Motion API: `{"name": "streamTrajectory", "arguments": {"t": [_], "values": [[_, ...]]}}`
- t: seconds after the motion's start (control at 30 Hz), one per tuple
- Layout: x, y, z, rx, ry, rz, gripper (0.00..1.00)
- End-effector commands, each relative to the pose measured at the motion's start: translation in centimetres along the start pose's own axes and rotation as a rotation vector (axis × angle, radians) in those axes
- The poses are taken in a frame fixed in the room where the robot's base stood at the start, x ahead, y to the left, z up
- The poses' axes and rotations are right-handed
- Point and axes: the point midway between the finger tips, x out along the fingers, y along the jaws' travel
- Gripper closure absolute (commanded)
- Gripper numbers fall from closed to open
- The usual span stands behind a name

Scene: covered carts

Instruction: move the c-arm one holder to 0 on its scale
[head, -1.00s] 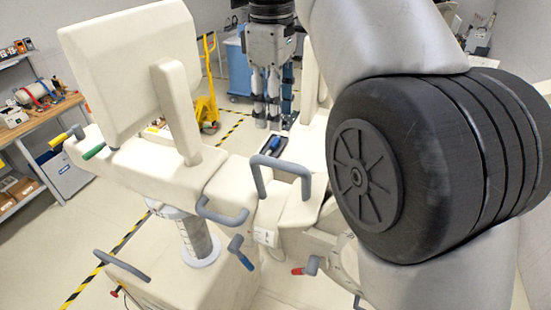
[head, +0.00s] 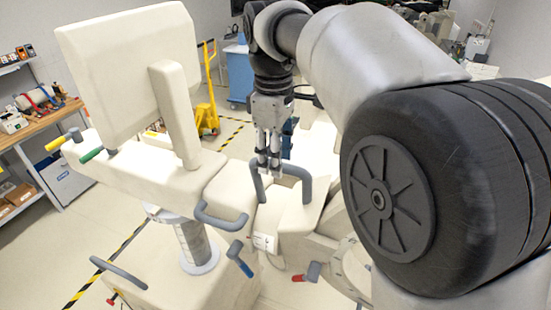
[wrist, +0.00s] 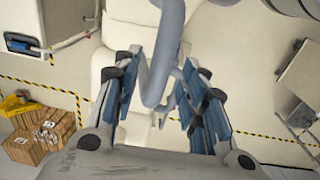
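The C-arm is a large cream machine with a flat panel (head: 125,65) and several grey handles. My gripper (head: 268,168) is at the upright U-shaped grey handle (head: 307,185) in the middle of the machine. In the wrist view my gripper (wrist: 158,100) is open, with blue-padded fingers on both sides of a curved grey bar (wrist: 160,75). I cannot tell if a finger touches it. A grey column (head: 195,243) with marks on it stands below the panel arm. I cannot read a scale or a zero, or tell which part is the holder.
Other handles have yellow (head: 54,143), green (head: 91,155), blue (head: 246,269) and red (head: 299,278) ends. A workbench (head: 45,125) stands at the left. A yellow pallet jack (head: 206,115) and a blue cart (head: 239,75) stand behind. Wooden boxes (wrist: 42,135) show in the wrist view.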

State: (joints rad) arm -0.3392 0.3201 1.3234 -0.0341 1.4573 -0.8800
Motion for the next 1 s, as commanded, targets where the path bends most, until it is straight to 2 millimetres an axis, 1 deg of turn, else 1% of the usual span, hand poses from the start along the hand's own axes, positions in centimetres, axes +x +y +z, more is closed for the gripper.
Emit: {"name": "streamTrajectory", "arguments": {"t": [0.13, 0.47, 1.0], "values": [[0.72, -0.01, 0.02, 0.0, 0.0, 0.0, 0.61], [0.87, 0.0, 0.01, 0.0, 0.0, 0.0, 0.61], [0.85, -0.01, 0.01, 0.0, 0.0, 0.0, 0.97]]}}
